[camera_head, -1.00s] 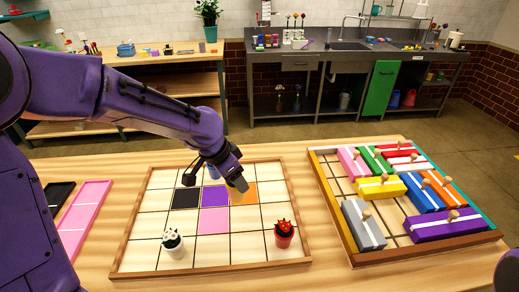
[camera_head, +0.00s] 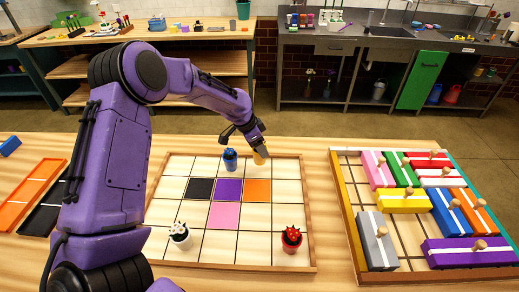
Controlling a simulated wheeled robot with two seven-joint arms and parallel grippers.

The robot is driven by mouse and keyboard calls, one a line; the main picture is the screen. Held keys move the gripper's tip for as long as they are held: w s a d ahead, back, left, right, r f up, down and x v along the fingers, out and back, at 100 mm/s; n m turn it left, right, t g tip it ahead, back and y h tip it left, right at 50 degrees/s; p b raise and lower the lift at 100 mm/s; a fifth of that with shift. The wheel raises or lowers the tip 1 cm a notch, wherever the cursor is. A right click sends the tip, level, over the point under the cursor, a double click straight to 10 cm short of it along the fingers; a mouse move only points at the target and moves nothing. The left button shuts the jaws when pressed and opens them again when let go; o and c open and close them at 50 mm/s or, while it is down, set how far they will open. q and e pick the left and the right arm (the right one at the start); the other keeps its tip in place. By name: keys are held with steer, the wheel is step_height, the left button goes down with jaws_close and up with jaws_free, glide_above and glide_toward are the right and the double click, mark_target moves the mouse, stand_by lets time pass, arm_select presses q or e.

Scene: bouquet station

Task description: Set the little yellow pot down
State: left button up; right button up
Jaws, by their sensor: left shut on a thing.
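My left gripper (camera_head: 257,147) reaches over the board (camera_head: 310,215) from the back left, shut on the little yellow pot (camera_head: 260,158). The pot is small and partly hidden by the fingers; it is near the board's back row, behind the orange square (camera_head: 257,190). I cannot tell whether it touches the board. A blue pot (camera_head: 230,163) stands just left of it. A white pot (camera_head: 180,239) is at the front left of the board, and a red pot (camera_head: 291,242) at the front right. My right gripper is not in view.
Black (camera_head: 199,188), purple (camera_head: 228,189) and pink (camera_head: 224,215) squares lie mid-board. A tray (camera_head: 352,225) of coloured knobbed blocks stands on the right. Orange (camera_head: 28,197) and black (camera_head: 47,207) trays lie at the left. Several pale board cells are empty.

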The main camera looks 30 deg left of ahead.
mark_target(255, 150)
arm_select(q)
steer(key=shift+w+a+f, duration=0.15)
steer(key=shift+w+f, duration=0.3)
steer(key=shift+f, duration=0.15)
steer(key=shift+s+f+p, duration=0.4)
steer(key=shift+s+f, duration=0.15)
steer(key=shift+f, duration=0.35)
steer(key=shift+s, duration=0.25)
steer(key=shift+w, duration=0.15)
steer(key=o, duration=0.9)
steer(key=shift+w+f, duration=0.15)
steer(key=shift+f, duration=0.15)
steer(key=o, duration=0.4)
steer(key=shift+o, duration=0.2)
steer(key=shift+s+r, duration=0.2)
steer(key=b+v, duration=0.2)
steer(key=v, duration=1)
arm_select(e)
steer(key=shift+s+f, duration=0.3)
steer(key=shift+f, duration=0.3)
